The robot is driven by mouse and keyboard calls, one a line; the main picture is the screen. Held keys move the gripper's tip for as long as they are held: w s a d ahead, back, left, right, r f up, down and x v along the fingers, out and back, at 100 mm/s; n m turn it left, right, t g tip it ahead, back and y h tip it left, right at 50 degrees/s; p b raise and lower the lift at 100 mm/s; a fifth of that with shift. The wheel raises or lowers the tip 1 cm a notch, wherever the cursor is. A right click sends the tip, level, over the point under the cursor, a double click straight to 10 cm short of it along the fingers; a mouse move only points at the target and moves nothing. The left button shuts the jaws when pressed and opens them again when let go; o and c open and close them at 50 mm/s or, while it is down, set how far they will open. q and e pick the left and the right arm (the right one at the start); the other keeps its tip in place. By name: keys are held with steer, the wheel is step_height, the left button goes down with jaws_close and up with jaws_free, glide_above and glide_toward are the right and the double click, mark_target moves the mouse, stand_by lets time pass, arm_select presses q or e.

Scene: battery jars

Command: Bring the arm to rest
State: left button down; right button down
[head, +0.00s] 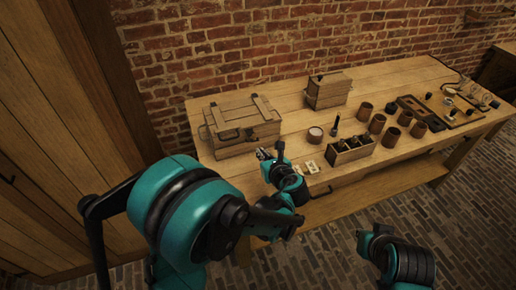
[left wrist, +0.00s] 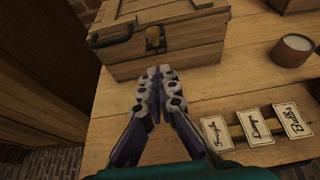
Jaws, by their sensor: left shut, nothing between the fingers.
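My left gripper (head: 264,153) is over the front left part of the wooden table, just in front of the wooden chest. In the left wrist view its fingers (left wrist: 160,72) are together with nothing between them. The fingertips overlap the chest's lower front edge in that picture; I cannot tell whether they touch it. My left arm comes in from the lower left and hides part of the table's left end. On the right, part of my right arm shows at the bottom of the head view, off the table; its fingers cannot be made out.
The wooden chest (head: 238,128) has a latch. Small labelled cards (head: 312,166) lie right of my left gripper. Behind them are a small white-topped jar (head: 315,134), a crate of bottles (head: 351,151), several brown jars (head: 377,123) and a wooden box (head: 328,91). A brick wall stands behind.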

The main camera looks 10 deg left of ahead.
arm_select(q)
steer(key=r+p+v, duration=0.1)
steer(key=p+v, duration=0.1)
steer(key=v, duration=0.4)
steer(key=s+a+n+g+h, duration=0.35)
steer(key=s+a+n, duration=0.5)
steer(key=n, duration=0.55)
steer(key=s+d+r+n+h, duration=0.1)
steer(key=s+n+h, duration=0.3)
steer(key=s+n, duration=0.6)
steer(key=n, duration=0.5)
steer(key=shift+d+r, duration=0.25)
steer(key=shift+d, duration=0.1)
steer(key=c, duration=2.3)
jaws_free()
steer(key=shift+g, duration=0.25)
